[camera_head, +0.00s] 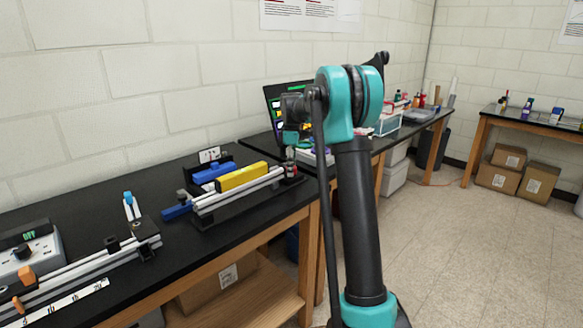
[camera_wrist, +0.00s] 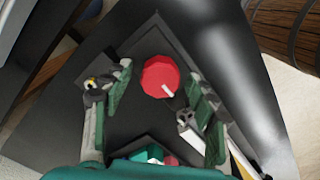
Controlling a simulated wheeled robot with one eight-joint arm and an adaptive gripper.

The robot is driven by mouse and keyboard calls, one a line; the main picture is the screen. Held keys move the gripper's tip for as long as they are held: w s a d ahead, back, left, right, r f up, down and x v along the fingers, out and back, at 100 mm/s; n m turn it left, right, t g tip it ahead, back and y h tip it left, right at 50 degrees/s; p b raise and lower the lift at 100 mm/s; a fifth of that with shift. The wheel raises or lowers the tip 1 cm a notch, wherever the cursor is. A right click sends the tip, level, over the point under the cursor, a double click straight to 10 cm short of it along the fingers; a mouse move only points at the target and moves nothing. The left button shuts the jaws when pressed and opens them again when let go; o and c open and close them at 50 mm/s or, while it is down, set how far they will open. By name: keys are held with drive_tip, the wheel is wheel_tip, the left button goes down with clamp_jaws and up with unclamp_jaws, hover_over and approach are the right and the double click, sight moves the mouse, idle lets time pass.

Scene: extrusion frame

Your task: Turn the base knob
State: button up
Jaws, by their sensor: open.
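The base knob (camera_wrist: 160,77) is red and many-sided with a white pointer mark, seen from above in the wrist view. The pointer aims toward the lower right. My gripper (camera_wrist: 161,84) is open, with one green-and-grey finger on each side of the knob. A gap shows between the knob and each finger, and I cannot tell their height relative to it. In the head view, my gripper (camera_head: 291,140) points down over the right end of the extrusion frame (camera_head: 240,196). A small red part (camera_head: 291,168), likely the knob, shows below it.
The frame stands on a black bench (camera_head: 120,200) by the wall, with a yellow block (camera_head: 242,177) and blue parts on it. A grey box with a dial (camera_head: 27,262) and another rail are at left. A monitor (camera_head: 285,98) stands behind my arm.

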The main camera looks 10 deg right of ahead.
wheel_tip(320, 180, up, 12)
idle(0.6)
drive_tip(key=s+d+f+m+t, duration=0.1)
drive_tip(key=s+f+m, duration=0.4)
drive_tip(key=s, duration=0.8)
drive_tip(key=s+d+f+m+t, duration=0.1)
drive_tip(key=s+f+m, duration=0.4)
drive_tip(key=s+f, duration=0.7)
drive_tip(key=s+d+f+m+t, duration=0.1)
drive_tip(key=s+f+m, duration=0.3)
drive_tip(key=s+f, duration=0.5)
drive_tip(key=s+t, duration=0.1)
drive_tip(key=s, duration=0.6)
drive_tip(key=shift+s+d+m, duration=0.15)
drive_tip(key=shift+d+m, duration=0.1)
drive_tip(key=shift+m, duration=0.15)
